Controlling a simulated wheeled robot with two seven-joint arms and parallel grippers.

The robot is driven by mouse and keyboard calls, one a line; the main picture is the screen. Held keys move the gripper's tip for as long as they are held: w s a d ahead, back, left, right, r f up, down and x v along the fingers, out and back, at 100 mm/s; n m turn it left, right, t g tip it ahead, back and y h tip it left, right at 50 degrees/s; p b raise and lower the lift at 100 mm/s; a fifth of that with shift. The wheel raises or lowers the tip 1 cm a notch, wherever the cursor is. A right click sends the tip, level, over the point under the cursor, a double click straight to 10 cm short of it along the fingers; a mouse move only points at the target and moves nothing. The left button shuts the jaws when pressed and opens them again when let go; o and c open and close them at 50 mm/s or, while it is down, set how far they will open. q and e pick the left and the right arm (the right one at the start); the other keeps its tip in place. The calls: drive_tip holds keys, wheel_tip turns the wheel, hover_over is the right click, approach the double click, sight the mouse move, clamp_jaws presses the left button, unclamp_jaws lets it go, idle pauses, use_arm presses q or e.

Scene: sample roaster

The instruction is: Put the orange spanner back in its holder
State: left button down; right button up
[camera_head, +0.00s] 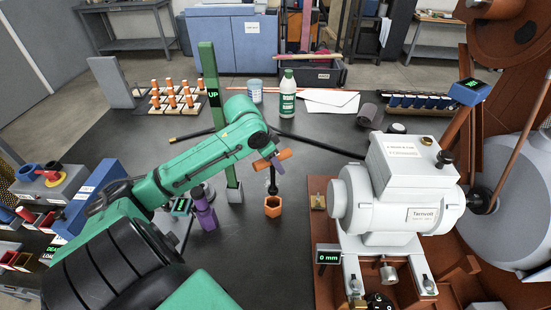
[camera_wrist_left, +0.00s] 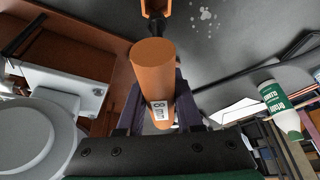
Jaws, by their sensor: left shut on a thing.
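The orange spanner (camera_head: 259,159) has a thick orange crossbar and a dark shaft hanging down. My left gripper (camera_head: 268,162) is shut on the crossbar, which fills the middle of the left wrist view (camera_wrist_left: 158,75) with a small size label on it. The orange hexagonal holder (camera_head: 272,207) stands on the dark table just below the shaft in the head view. The holder shows partly at the top edge of the wrist view (camera_wrist_left: 147,8). The shaft's lower end looks close above the holder's rim; I cannot tell the exact gap. My right gripper is not in view.
A purple spanner in a purple holder (camera_head: 204,212) and a green post (camera_head: 211,100) stand left of the orange holder. The grey-white roaster machine (camera_head: 390,190) is close on the right. A green-and-white bottle (camera_head: 287,98) and a white sheet (camera_head: 328,101) are behind.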

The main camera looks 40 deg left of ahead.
sight(275, 185)
use_arm(q)
wheel_tip(275, 185, down, 7)
drive_tip(key=b, duration=0.1)
drive_tip(key=shift+b, duration=0.3)
idle(0.6)
idle(0.3)
drive_tip(key=shift+f, duration=1.45)
drive_tip(key=shift+c, duration=2.4)
unclamp_jaws()
